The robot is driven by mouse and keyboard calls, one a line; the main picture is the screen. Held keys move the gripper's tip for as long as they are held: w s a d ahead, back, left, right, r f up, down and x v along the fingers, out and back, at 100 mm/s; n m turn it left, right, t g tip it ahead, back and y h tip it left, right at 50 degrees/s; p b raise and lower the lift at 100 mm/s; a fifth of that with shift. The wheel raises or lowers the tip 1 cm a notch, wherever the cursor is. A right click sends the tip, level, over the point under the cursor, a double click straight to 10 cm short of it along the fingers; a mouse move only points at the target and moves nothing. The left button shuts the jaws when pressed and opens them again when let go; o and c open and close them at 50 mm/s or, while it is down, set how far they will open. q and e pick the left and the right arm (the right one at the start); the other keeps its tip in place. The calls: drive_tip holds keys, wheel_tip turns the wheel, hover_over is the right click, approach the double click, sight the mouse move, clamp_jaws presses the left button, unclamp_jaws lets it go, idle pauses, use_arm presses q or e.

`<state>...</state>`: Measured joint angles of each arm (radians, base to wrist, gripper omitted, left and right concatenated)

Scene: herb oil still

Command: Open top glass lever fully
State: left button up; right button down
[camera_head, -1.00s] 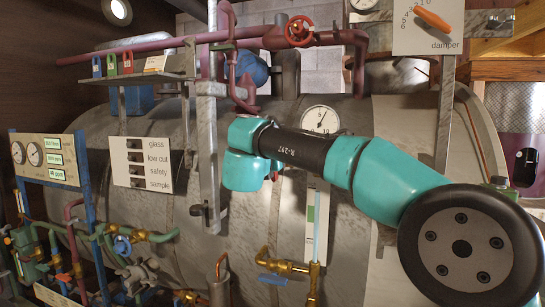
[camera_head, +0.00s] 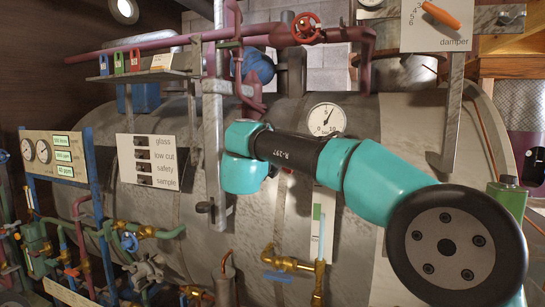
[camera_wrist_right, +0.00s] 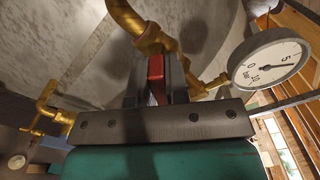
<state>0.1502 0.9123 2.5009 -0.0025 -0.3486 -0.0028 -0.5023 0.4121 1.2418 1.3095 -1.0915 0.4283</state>
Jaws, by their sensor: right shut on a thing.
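My right gripper (camera_wrist_right: 157,88) is shut on a red lever (camera_wrist_right: 155,67) below a brass valve (camera_wrist_right: 154,38) in the right wrist view. The lever lies between the two dark fingers, which hide part of it. In the head view my right arm reaches in from the right across the boiler, and its turquoise wrist hides the lever and most of the upper valve. The sight glass (camera_head: 321,236) stands partly below the arm. Its lower brass fitting (camera_head: 290,263) has a blue lever (camera_head: 277,277). My left gripper is not in view.
A round pressure gauge (camera_head: 327,119) sits just above my right arm; it also shows in the wrist view (camera_wrist_right: 270,63). A grey vertical post (camera_head: 213,150) stands close to the left of my wrist. A labelled white panel (camera_head: 147,161) is farther left.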

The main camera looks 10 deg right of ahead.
drive_tip(key=n, duration=0.2)
drive_tip(key=f+n, duration=0.1)
drive_tip(key=n, duration=0.3)
drive_tip(key=shift+w+a+f, duration=0.1)
drive_tip(key=shift+a+f, duration=0.05)
drive_tip(key=shift+f, duration=0.1)
drive_tip(key=shift+f+n, duration=0.1)
drive_tip(key=shift+n, duration=0.2)
drive_tip(key=c, duration=1.1)
unclamp_jaws()
drive_tip(key=v, duration=1.7)
drive_tip(key=shift+s+a, duration=0.15)
drive_tip(key=shift+s, duration=0.1)
